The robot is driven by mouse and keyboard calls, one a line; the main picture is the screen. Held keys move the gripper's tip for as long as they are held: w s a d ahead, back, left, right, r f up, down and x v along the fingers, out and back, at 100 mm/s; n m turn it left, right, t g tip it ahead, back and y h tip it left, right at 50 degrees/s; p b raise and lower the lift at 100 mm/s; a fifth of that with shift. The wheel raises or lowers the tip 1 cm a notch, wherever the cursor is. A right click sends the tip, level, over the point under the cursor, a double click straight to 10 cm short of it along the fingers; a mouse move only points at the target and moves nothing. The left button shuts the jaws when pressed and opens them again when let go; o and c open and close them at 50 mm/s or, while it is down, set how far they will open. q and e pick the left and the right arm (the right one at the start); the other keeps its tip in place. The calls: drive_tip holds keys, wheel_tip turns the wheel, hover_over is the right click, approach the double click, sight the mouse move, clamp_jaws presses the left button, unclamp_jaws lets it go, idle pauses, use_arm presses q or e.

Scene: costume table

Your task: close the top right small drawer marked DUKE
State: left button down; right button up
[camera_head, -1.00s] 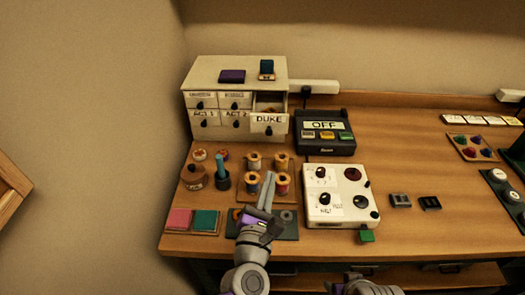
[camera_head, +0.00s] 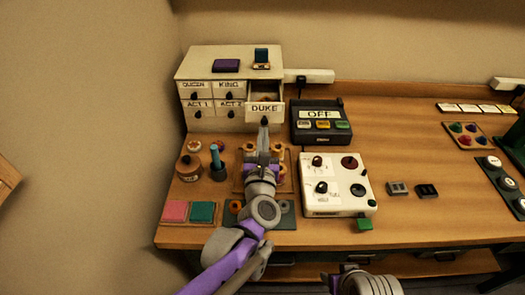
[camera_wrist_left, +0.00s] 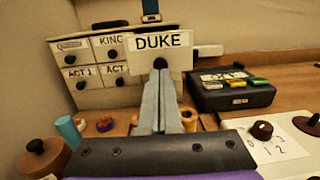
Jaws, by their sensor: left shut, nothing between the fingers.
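The small drawer marked DUKE (camera_head: 265,107) is at the top right of the white cabinet (camera_head: 190,66). It is pulled out, with its open inside visible behind the front panel in the head view. The DUKE front also shows in the left wrist view (camera_wrist_left: 160,44), with a dark round knob. My left gripper (camera_head: 264,128) is shut and empty, its fingertips right at the knob, just below the lettering. I cannot tell whether they touch. In the wrist view the closed fingers (camera_wrist_left: 160,75) point at the knob. My right gripper is not seen; only part of that arm shows at the bottom.
A black box reading OFF (camera_head: 321,122) stands right of the cabinet. A white panel with knobs (camera_head: 335,185) is right of my left arm. Thread spools, a brown pot (camera_head: 189,168) and pink and green pads (camera_head: 188,211) are on the left. The table's middle right is mostly clear.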

use_arm(q)
drive_tip(key=shift+w+r, duration=0.1)
drive_tip(key=shift+w, duration=0.75)
drive_tip(key=shift+w, duration=0.4)
drive_tip(key=w+p, duration=0.1)
drive_tip(key=w, duration=1)
drive_tip(key=shift+w, duration=0.35)
drive_tip(key=shift+r, duration=0.15)
drive_tip(key=shift+s, duration=0.15)
